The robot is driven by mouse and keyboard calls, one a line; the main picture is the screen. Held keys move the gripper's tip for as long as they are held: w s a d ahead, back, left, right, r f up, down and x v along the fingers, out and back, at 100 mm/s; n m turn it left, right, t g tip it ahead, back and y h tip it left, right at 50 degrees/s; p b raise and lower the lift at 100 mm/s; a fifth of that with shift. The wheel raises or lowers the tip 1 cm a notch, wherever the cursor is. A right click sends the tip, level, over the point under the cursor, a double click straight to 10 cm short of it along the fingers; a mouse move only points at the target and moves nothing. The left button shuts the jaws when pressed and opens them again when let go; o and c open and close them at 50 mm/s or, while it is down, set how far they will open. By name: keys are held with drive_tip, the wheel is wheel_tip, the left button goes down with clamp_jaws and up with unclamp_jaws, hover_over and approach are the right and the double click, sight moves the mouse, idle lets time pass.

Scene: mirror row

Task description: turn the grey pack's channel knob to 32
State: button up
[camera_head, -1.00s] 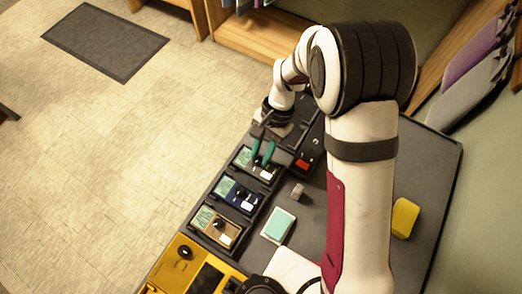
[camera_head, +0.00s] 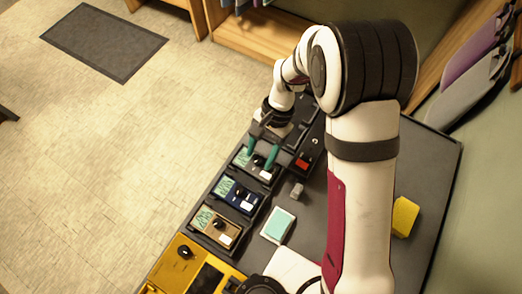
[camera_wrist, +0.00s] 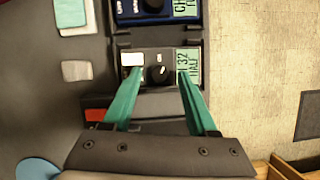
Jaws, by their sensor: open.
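The grey pack (camera_wrist: 167,53) sits in a slot of the dark rack, upper middle of the wrist view. Its round black channel knob (camera_wrist: 157,74) is near its centre, with a white pointer mark. The pack's pale green display (camera_wrist: 188,65) reads 32, with what looks like HALF below; a finger partly covers its edge. My gripper (camera_wrist: 159,71) is open, with long green fingers on either side of the knob and apart from it. In the head view my gripper (camera_head: 259,160) is over the grey pack, whose face is partly hidden by the fingers.
A blue pack (camera_head: 237,194) and a brown pack (camera_head: 217,226) stand in nearer slots of the rack. A yellow unit (camera_head: 180,267) is at the near end. A teal-topped block (camera_head: 279,226), a small grey block (camera_head: 297,191) and a yellow block (camera_head: 405,217) lie on the table.

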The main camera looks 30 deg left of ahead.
drive_tip(key=shift+r, duration=0.1)
drive_tip(key=v, duration=1.5)
drive_tip(key=shift+w+r, duration=0.2)
drive_tip(key=shift+r, duration=0.1)
drive_tip(key=shift+d, duration=0.1)
